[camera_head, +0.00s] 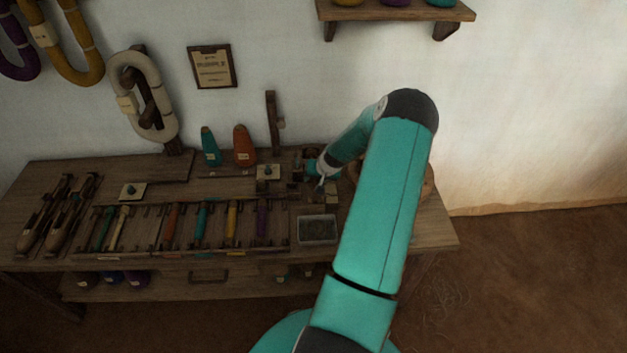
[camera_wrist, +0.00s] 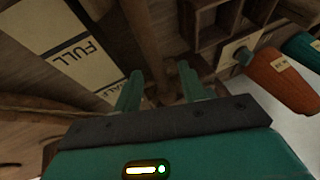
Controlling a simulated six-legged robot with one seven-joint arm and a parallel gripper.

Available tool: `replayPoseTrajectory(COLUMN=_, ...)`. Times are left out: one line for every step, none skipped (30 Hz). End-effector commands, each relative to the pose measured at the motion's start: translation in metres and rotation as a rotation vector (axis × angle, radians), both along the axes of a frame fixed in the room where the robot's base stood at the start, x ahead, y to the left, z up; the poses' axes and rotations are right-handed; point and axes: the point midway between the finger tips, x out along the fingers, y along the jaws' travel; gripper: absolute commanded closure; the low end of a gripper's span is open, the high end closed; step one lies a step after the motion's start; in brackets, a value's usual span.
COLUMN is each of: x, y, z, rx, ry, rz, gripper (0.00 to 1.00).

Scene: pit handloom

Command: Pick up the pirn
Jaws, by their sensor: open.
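Several slim coloured pirns lie in a wooden rack (camera_head: 148,226) along the front of the bench. They include a green one (camera_head: 104,228), a red-orange one (camera_head: 171,226), a teal one (camera_head: 202,222), a yellow one (camera_head: 232,222) and a purple one (camera_head: 262,218). I cannot tell which one is meant. My gripper (camera_head: 318,181) is over the bench's right part, behind and right of the rack. In the wrist view my gripper (camera_wrist: 160,90) is open, its two teal fingers apart, with no pirn seen between them.
A clear-topped tray (camera_head: 317,230) sits right of the rack. A teal cone (camera_head: 210,146) and an orange cone (camera_head: 244,146) stand behind; the orange one also shows in the wrist view (camera_wrist: 280,80). A board marked FULL (camera_wrist: 65,40) and wooden compartments lie near my fingers. An upright post (camera_head: 272,122) rises behind.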

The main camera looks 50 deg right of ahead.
Motion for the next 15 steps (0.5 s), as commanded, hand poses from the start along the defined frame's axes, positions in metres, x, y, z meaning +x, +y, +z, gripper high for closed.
replayPoseTrajectory(x=-0.0001, y=-0.0003, z=0.0001, rx=0.0, ry=0.0, rz=0.0, gripper=0.59)
replayPoseTrajectory(x=-0.0001, y=-0.0003, z=0.0003, rx=-0.001, ry=-0.001, rz=0.0, gripper=0.59)
replayPoseTrajectory(x=-0.0002, y=-0.0003, z=0.0004, rx=0.0, ry=0.0, rz=0.0, gripper=0.59)
replayPoseTrajectory(x=-0.0001, y=-0.0003, z=0.0004, rx=0.0, ry=0.0, rz=0.0, gripper=0.59)
replayPoseTrajectory(x=-0.0001, y=-0.0002, z=0.0005, rx=0.0, ry=0.0, rz=0.0, gripper=0.63)
replayPoseTrajectory(x=-0.0001, y=-0.0002, z=0.0005, rx=0.0, ry=0.0, rz=0.0, gripper=0.71)
replayPoseTrajectory(x=-0.0002, y=-0.0002, z=0.0006, rx=0.0, ry=0.0, rz=0.0, gripper=0.77)
replayPoseTrajectory(x=-0.0002, y=-0.0002, z=0.0006, rx=0.0, ry=0.0, rz=0.0, gripper=0.82)
replayPoseTrajectory(x=-0.0001, y=-0.0002, z=0.0006, rx=0.0, ry=0.0, rz=0.0, gripper=0.9)
replayPoseTrajectory(x=-0.0002, y=-0.0002, z=0.0006, rx=0.0, ry=0.0, rz=0.0, gripper=0.96)
replayPoseTrajectory(x=-0.0002, y=-0.0002, z=0.0007, rx=0.0, ry=0.0, rz=0.0, gripper=1.0)
replayPoseTrajectory(x=-0.0002, y=-0.0002, z=0.0007, rx=0.0, ry=0.0, rz=0.0, gripper=1.0)
replayPoseTrajectory(x=-0.0001, y=-0.0002, z=0.0008, rx=0.0, ry=0.0, rz=0.0, gripper=1.0)
replayPoseTrajectory(x=-0.0001, y=-0.0002, z=0.0008, rx=0.0, ry=0.0, rz=0.0, gripper=1.0)
replayPoseTrajectory(x=-0.0002, y=-0.0002, z=0.0009, rx=0.0, ry=0.0, rz=0.001, gripper=1.0)
